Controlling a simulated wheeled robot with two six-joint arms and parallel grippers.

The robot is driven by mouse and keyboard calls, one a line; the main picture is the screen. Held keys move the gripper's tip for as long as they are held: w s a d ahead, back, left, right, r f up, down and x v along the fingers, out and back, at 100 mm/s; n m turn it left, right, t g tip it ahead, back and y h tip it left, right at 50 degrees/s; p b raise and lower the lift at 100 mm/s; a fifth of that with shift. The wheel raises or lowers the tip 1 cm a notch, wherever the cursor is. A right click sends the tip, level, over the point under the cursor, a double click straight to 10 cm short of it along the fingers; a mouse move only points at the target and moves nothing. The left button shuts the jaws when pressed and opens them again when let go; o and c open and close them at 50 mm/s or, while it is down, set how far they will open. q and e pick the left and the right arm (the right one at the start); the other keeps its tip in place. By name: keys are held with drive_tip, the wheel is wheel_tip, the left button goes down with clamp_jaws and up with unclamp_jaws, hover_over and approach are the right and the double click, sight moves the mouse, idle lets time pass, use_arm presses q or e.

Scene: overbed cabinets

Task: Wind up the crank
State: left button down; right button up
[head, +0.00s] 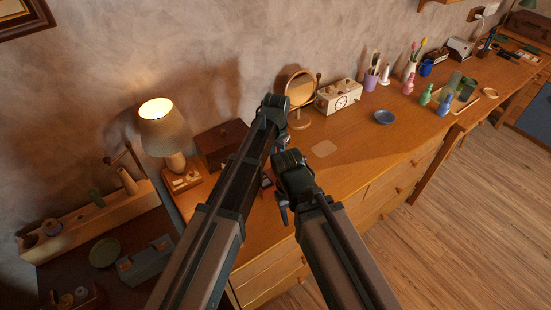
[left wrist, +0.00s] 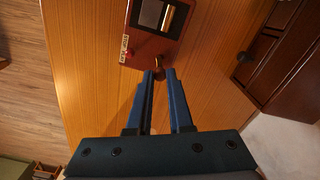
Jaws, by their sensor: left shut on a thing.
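In the left wrist view, a small red-brown box (left wrist: 150,46) with a dark and silver panel on top sits on the wooden desk. A small brass-coloured crank knob (left wrist: 159,63) shows at its near edge. My left gripper (left wrist: 161,73) is closed on this knob at its fingertips. In the head view my arms hide most of the box and the left fingers. My right gripper (head: 284,213) hangs beside the left arm, away from the crank in the wrist view. Its blue fingers are too small to tell open from shut.
A lit lamp (head: 166,130) and a dark wooden box (head: 220,143) stand left of my arms. A round mirror (head: 301,88), a cream clock box (head: 338,96) and a blue dish (head: 384,117) are to the right. The desk (head: 375,145) in front of the dish is clear.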

use_arm(q)
drive_tip(key=shift+m, duration=0.6)
drive_tip(key=c, duration=0.8)
unclamp_jaws()
drive_tip(key=shift+r, duration=0.15)
wheel_tip(320, 180, up, 14)
drive_tip(key=p, duration=1.3)
drive_tip(key=shift+f+p, duration=0.25)
drive_tip(key=shift+p, duration=0.15)
